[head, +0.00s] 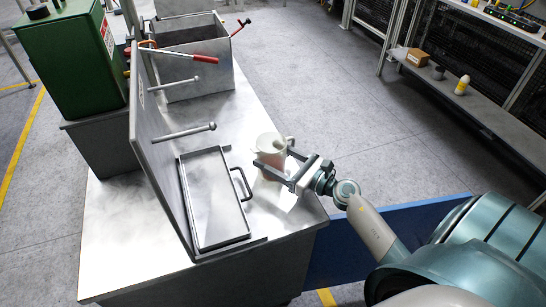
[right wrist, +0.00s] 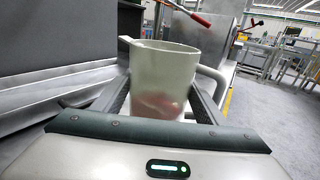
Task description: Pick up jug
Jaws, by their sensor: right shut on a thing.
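The jug (head: 268,145) is pale, with a spout and a side handle, and stands upright at the right side of the metal table. In the right wrist view the jug (right wrist: 160,75) is between the two fingers, with its spout to the left and its handle to the right; a reddish patch shows low on its wall. My right gripper (head: 274,171) is shut on the jug's body. Whether the jug's base touches the table cannot be told. My left gripper is not in view.
A shallow metal tray (head: 248,236) with a black handle lies left of the jug. An upright metal panel (head: 160,165) with protruding rods stands beside it. An open metal box (head: 205,91) with red-handled levers is behind. A green container (head: 72,70) stands at the far left.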

